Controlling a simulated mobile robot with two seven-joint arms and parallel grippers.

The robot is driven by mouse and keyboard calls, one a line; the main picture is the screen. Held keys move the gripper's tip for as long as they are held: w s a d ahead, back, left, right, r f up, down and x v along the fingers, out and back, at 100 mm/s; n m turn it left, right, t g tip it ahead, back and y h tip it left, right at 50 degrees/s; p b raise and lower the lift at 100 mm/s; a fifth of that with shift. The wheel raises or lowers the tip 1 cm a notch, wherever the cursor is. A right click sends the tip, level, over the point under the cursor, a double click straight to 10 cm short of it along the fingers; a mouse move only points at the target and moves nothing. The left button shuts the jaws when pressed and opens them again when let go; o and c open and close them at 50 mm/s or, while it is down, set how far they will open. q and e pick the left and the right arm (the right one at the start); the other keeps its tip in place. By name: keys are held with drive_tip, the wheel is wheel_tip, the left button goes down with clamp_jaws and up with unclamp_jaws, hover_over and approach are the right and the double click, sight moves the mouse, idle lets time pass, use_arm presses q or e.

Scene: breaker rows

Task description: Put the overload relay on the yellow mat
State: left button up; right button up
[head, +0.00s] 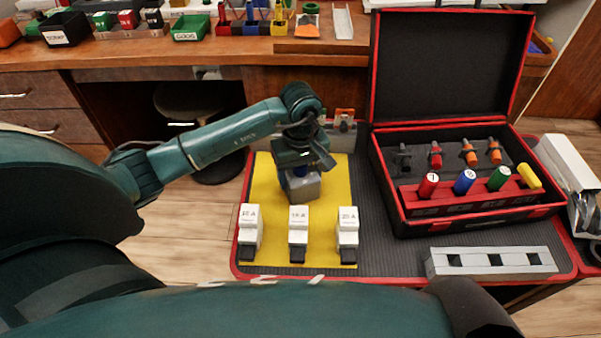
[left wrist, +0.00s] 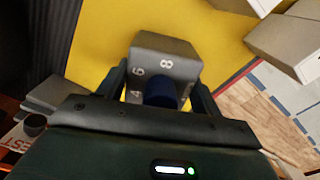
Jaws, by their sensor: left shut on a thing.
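The overload relay (head: 303,188) is a grey block with a blue dial and the numbers 4, 6 and 8 in the left wrist view (left wrist: 170,52). My left gripper (head: 299,176) points down and is shut on it, with a finger on either side in the left wrist view (left wrist: 160,88). The relay is over the back middle of the yellow mat (head: 265,185); I cannot tell whether its underside touches. The mat lies on a dark, red-edged table top. My right gripper is not in view.
Three white breakers, left (head: 249,228), middle (head: 298,230) and right (head: 347,230), stand along the mat's front. An open black and red case (head: 385,185) holds screwdrivers and coloured cylinders. A grey slotted block (head: 490,261) lies front right. Bare mat remains on both sides of the relay.

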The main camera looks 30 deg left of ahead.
use_arm(q)
drive_tip(key=shift+r, duration=0.15)
drive_tip(key=o, duration=1.3)
drive_tip(key=shift+f, duration=0.2)
drive_tip(key=shift+r, duration=0.15)
